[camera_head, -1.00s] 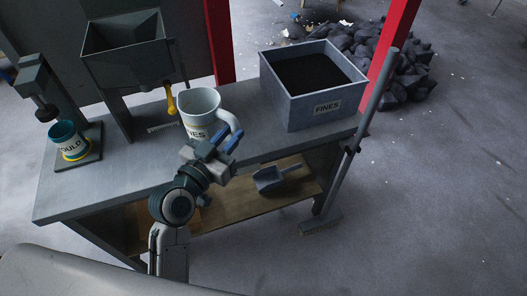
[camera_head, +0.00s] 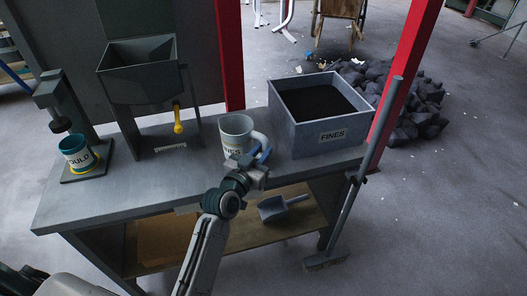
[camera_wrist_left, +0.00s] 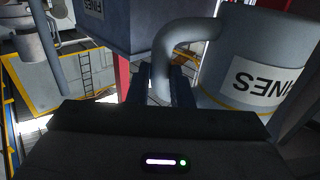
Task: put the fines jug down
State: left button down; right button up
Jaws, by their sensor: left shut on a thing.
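The fines jug (camera_head: 231,136), a pale grey mug-like jug with a white label, is upright over the front part of the workbench, left of the fines bin (camera_head: 316,137). I cannot tell whether its base touches the bench top. My left gripper (camera_head: 254,160) is shut on the jug's handle, at its right side. In the left wrist view, the handle (camera_wrist_left: 178,42) passes between the dark fingers (camera_wrist_left: 166,88), and the jug's body (camera_wrist_left: 228,62) with its label fills the right side. The jug's base is hidden in both views. My right gripper is not in view.
A grey hopper (camera_head: 138,80) with a yellow handle (camera_head: 178,122) stands left of the jug. A teal mould cup (camera_head: 76,152) sits further left on the workbench (camera_head: 110,205). A scoop (camera_head: 275,208) lies on the lower shelf. A broom (camera_head: 345,205) leans at the right end.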

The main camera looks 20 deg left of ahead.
pick_arm(q)
jog(key=w, duration=0.3)
jog(key=shift+a+f, duration=0.1)
jog(key=shift+a, duration=0.05)
jog(key=shift+w+f, duration=0.1)
jog(key=shift+f, duration=1.85)
jog(key=c, duration=1.3)
grip_release()
